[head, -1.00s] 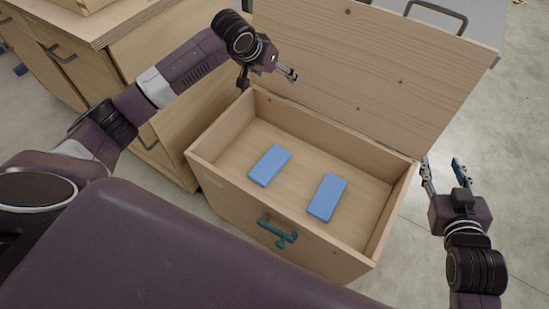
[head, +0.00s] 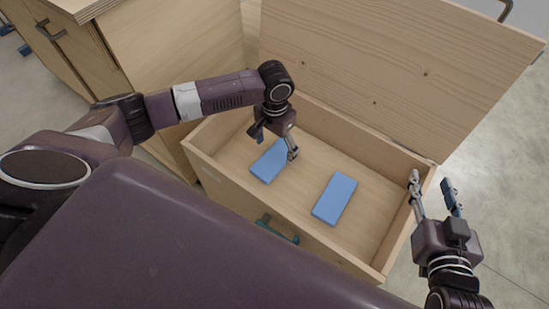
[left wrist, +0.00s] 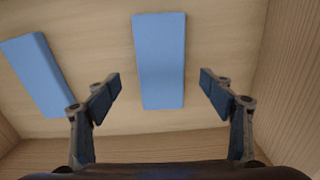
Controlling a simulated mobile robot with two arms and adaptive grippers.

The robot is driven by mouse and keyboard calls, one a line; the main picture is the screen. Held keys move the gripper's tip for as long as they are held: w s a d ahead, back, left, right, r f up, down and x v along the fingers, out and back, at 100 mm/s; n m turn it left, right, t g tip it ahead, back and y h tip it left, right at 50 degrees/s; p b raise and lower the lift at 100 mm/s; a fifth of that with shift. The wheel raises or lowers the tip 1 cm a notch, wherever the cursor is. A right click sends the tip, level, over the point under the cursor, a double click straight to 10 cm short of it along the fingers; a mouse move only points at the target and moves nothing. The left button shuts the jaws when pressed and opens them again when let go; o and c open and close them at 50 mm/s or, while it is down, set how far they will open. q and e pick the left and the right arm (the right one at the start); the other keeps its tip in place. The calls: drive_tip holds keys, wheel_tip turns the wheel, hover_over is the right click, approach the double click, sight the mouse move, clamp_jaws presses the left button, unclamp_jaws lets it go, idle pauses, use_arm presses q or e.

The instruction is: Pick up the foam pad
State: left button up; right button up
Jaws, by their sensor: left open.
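Two blue foam pads lie flat on the floor of an open wooden box. The left pad (head: 266,168) is partly covered by my left gripper (head: 277,148), which is open and empty above it. The right pad (head: 335,198) lies apart from it, in full view. In the left wrist view, one pad (left wrist: 159,62) is centred ahead of the open fingers (left wrist: 158,90), and the other pad (left wrist: 38,75) is at the left. My right gripper (head: 432,185) is open and empty by the box's right wall.
The wooden box (head: 222,175) has low walls and a raised lid (head: 400,70) behind. A teal handle (head: 277,229) is on its front. A wooden cabinet (head: 170,60) stands close at the left. Bare floor (head: 500,150) lies to the right.

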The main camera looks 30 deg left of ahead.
sight(274, 158)
use_arm(q)
wheel_tip(274, 158, down, 2)
drive_tip(key=shift+w+f+b, duration=0.1)
drive_tip(key=shift+f+b, duration=0.15)
drive_tip(key=shift+b, duration=0.45)
wheel_tip(274, 158, down, 2)
drive_tip(key=shift+f+b, duration=0.1)
drive_tip(key=shift+b, duration=0.45)
drive_tip(key=shift+a, duration=0.1)
use_arm(e)
wheel_tip(274, 158, up, 14)
drive_tip(key=w+a+t+y, duration=0.1)
drive_tip(key=a+t+y, duration=0.1)
drive_tip(key=t, duration=0.5)
drive_tip(key=shift+f, duration=0.15)
use_arm(q)
drive_tip(key=c, duration=1.1)
